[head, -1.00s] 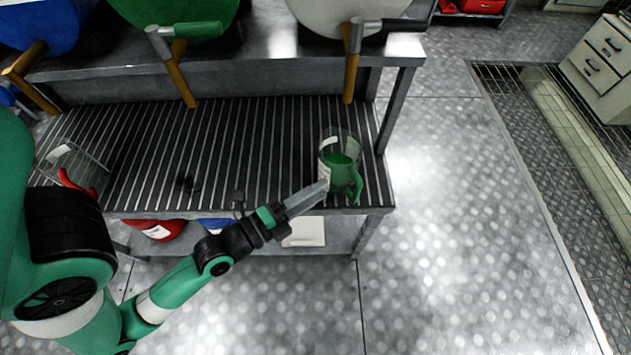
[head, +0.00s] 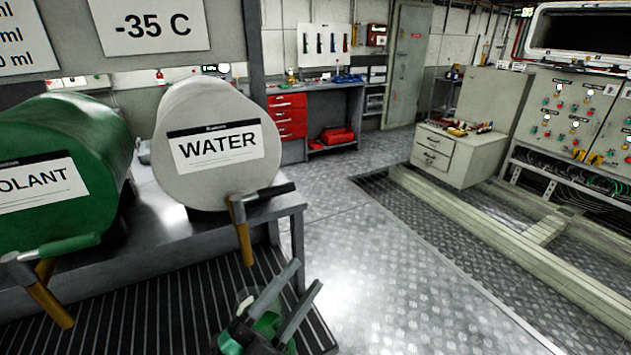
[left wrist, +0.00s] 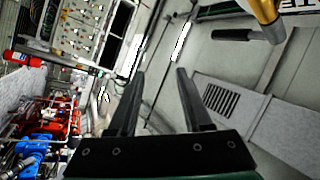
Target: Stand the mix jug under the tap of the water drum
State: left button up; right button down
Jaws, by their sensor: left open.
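The white water drum (head: 215,140), labelled WATER, lies on the upper bench shelf. Its tap (head: 240,215) has a dark lever and a brass spout pointing down over the slatted rack. The mix jug (head: 244,297) is mostly hidden behind my left gripper at the bottom of the head view; a pale bit of it shows below the spout. I cannot tell whether it stands exactly under the spout. My left gripper (head: 306,275) is open, its fingers pointing up and right. The left wrist view shows it empty (left wrist: 161,72), with the brass spout (left wrist: 265,10) at top right. My right gripper is not in view.
The green coolant drum (head: 65,150) and its tap (head: 45,270) are to the left. The slatted rack (head: 150,310) runs below the drums. The metal floor (head: 400,270) right of the bench is clear. A cream cabinet (head: 455,150) and red drawers (head: 287,117) stand farther back.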

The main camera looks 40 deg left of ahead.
pick_arm(q)
jog(key=d+r+n+t+h, duration=0.1)
jog(key=d+r+n, duration=0.1)
jog(key=r, duration=0.7)
jog(key=s+d+r+n+t+h, duration=0.1)
jog(key=r+n, duration=0.3)
jog(key=r, duration=0.6)
jog(key=s+d+r+n+t+h, duration=0.1)
jog(key=d+r+n+t, duration=0.2)
jog(key=r, duration=0.6)
jog(key=shift+r, duration=0.15)
jog(key=shift+s, duration=0.1)
notch_tip(320, 180, up, 20)
jog(key=p, duration=2)
jog(key=shift+r+p, duration=0.25)
jog(key=shift+p, duration=0.05)
